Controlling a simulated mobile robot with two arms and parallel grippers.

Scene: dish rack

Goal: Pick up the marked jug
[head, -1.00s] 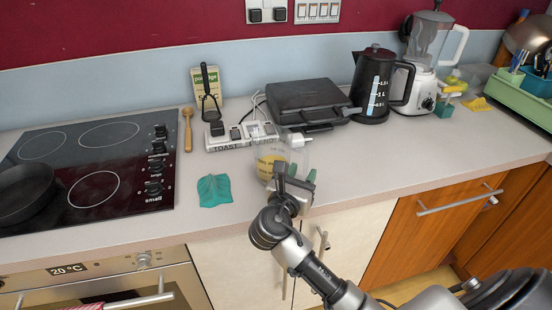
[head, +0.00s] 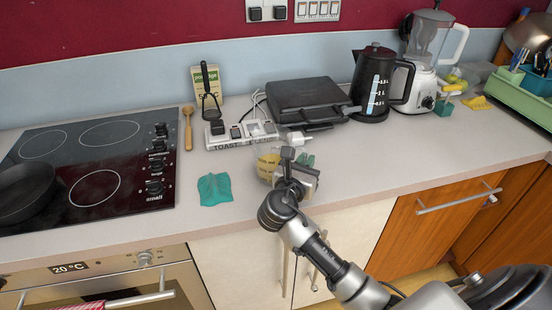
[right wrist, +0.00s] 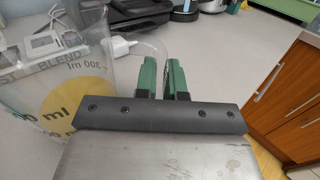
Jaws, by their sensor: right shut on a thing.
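The marked jug (head: 268,163) is see-through, with a yellow disc and printed "ml" marks. It stands near the counter's front edge, left of my right gripper (head: 307,160), which partly covers it. In the right wrist view the jug (right wrist: 50,95) fills the left side. There the green fingers of my right gripper (right wrist: 163,75) are close together, shut on the jug's clear handle, whose outline is faint. The jug looks upright; I cannot tell whether it is clear of the counter. My left gripper is not in view.
Behind the jug are a socket strip (head: 240,133) with a white plug and a black grill (head: 305,100). A black kettle (head: 372,85) and a blender (head: 425,60) stand at the back right. A teal cloth (head: 214,188) and a hob (head: 95,165) lie left. The front right counter is clear.

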